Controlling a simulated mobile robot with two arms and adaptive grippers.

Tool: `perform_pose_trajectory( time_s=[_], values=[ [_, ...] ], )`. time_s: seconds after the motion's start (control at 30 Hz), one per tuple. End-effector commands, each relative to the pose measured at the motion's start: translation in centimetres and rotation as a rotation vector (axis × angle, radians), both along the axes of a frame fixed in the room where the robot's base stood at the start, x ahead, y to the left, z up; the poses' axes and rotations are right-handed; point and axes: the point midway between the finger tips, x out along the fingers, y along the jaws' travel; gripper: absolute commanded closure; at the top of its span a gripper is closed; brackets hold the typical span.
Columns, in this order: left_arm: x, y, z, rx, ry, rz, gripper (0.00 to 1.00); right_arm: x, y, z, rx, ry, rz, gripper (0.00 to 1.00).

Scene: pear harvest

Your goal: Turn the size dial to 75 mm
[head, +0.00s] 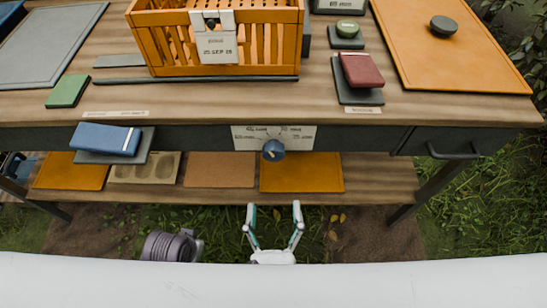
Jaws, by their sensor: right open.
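The size dial (273,150) is a round blue knob on the dark front edge of the table. Its white scale plate (301,134) sits behind and above it, with markings too small to read for certain. A pale pointer mark shows on the knob. My right gripper (273,209) is below the dial in the picture, with its two fingers spread and pointing up toward it. It is empty and apart from the knob. My left gripper is not in view; a grey rounded part (170,246) at the lower left cannot be made out clearly.
An orange slatted crate (222,71) with a tag (215,46) stands on the wooden table (200,105). A blue block (105,138) juts out at the front left. A drawer handle (453,152) is at right. The lower shelf (220,190) holds several flat mats.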

Motion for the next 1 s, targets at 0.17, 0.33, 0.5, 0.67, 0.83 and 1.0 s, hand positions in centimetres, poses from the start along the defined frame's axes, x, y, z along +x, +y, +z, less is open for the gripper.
perform_pose_trajectory(
  time_s=[0.17,0.33,0.5,0.67,0.83,1.0],
  values=[
    [0.0,0.0,0.2,0.001,-0.001,0.000,1.00,3.9,0.0,0.1,0.004,-0.004,-0.003,0.26],
    [0.0,0.0,0.2,0.001,-0.001,0.000,1.00,7.5,0.0,0.1,0.004,-0.003,-0.002,0.26],
    [0.0,0.0,0.1,0.000,-0.002,0.000,1.00,10.3,0.0,0.0,0.004,-0.002,-0.001,0.26],
    [0.1,0.0,0.1,-0.001,-0.004,0.000,1.00,11.7,0.0,0.0,0.003,0.000,0.000,0.26],
    [0.0,0.0,0.0,-0.001,-0.003,0.000,1.00,12.1,0.0,0.0,0.003,0.000,0.001,0.26],
    [0.0,0.0,-0.1,0.000,0.001,0.000,1.00,12.1,0.0,0.0,0.003,0.000,0.001,0.26]
  ],
)
